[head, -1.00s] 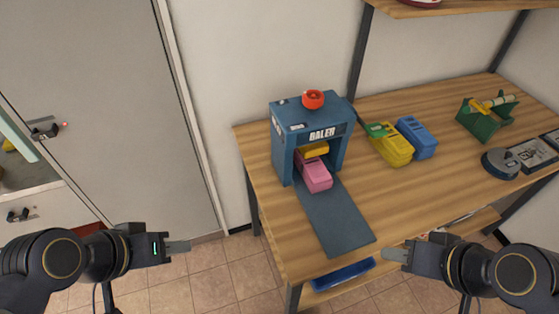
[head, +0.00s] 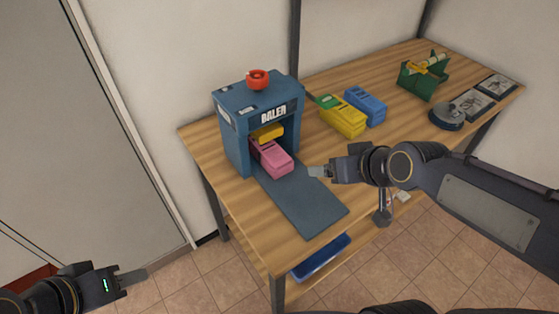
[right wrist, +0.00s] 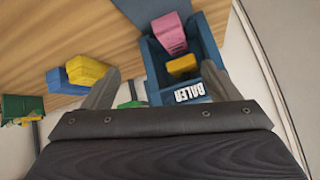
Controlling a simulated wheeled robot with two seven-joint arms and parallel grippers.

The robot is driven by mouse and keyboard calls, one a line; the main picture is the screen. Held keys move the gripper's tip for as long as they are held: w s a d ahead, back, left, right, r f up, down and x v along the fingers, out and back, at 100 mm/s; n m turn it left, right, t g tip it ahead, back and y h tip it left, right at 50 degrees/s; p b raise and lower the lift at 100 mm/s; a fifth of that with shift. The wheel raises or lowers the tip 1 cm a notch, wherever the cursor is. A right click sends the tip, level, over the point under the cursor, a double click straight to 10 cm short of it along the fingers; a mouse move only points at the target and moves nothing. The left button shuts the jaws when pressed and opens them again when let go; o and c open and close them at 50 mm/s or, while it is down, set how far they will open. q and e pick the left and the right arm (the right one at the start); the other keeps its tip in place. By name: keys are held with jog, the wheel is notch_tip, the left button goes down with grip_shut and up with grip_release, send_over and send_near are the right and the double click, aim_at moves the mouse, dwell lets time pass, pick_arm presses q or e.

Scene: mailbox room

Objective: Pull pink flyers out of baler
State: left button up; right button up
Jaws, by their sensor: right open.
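The blue baler (head: 232,130) stands on the left end of the wooden table, a red knob on its top. In the right wrist view the pink flyers (right wrist: 170,32) and the baler (right wrist: 152,72) lie beyond my fingers. My right gripper (head: 320,172) is open and empty, to the right of the flyers and apart from them. My left gripper (head: 133,277) is low at the left, away from the table; its finger gap does not show.
A dark mat (head: 308,200) runs from the baler to the table's front edge. Yellow (head: 343,117) and blue (head: 366,105) bundles stand right of the baler. A green holder (head: 424,76) and a round dark object (head: 446,116) are farther right. A blue tray (head: 321,258) sits below.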

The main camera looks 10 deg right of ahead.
jog(key=w+a+f+n+t+b, duration=0.2)
jog(key=w+a+f+b, duration=0.15)
jog(key=w+f, duration=0.5)
jog(key=n+t+y+b, duration=0.2)
jog(key=b, duration=0.2)
send_near(266, 145)
jog(key=shift+w+a, duration=0.15)
jog(key=shift+w, duration=0.7)
pick_arm(q)
notch_tip(266, 145, down, 10)
jog(key=shift+r, duration=0.15)
pick_arm(e)
jog(key=shift+w+a, duration=0.15)
jog(key=shift+w+a, duration=0.1)
jog(key=shift+w, duration=0.05)
pick_arm(q)
jog(key=shift+r+p, duration=0.55)
jog(key=shift+p, duration=0.05)
pick_arm(e)
jog(key=x, duration=0.7)
jog(key=shift+w+a+f, duration=0.1)
jog(key=shift+w, duration=0.1)
jog(key=c, duration=1.2)
pick_arm(q)
jog(key=shift+f, duration=0.1)
